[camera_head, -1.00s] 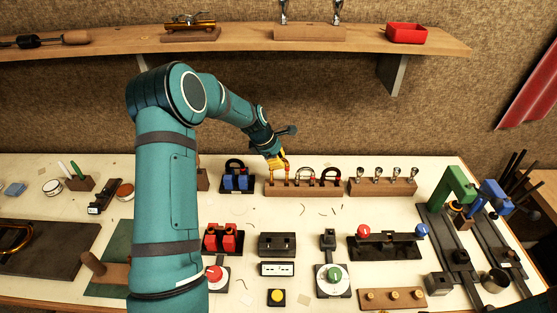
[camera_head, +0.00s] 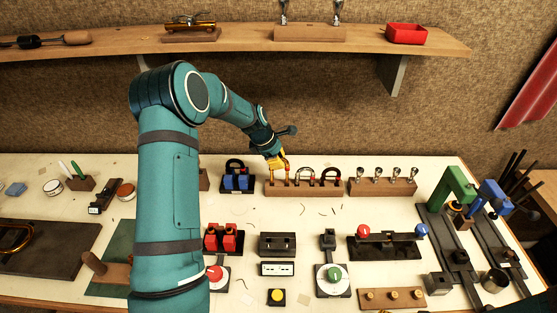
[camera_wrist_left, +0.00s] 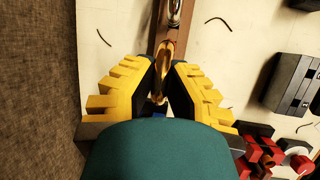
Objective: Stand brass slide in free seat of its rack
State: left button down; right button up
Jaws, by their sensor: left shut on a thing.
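My left gripper (camera_head: 279,162) is at the left end of the wooden slide rack (camera_head: 310,190), at the back of the bench. It is shut on a brass slide, whose gold tube shows between the yellow fingers in the left wrist view (camera_wrist_left: 164,62). In the left wrist view the slide is over the rack (camera_wrist_left: 167,15). I cannot tell whether its ends touch the seat. My right gripper is not in view.
A wooden rack of mouthpieces (camera_head: 383,187) is close on the right. Bench space in front of the rack is clear but for small wire scraps. A shelf (camera_head: 250,41) runs above.

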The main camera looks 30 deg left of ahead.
pick_arm(q)
jog(key=shift+f+b, duration=1.25)
jog(key=shift+f, duration=0.85)
jog(key=c, duration=1)
grip_release()
jog(key=shift+c, duration=0.2)
jog(key=v, duration=1.2)
jog(key=shift+d, duration=0.1)
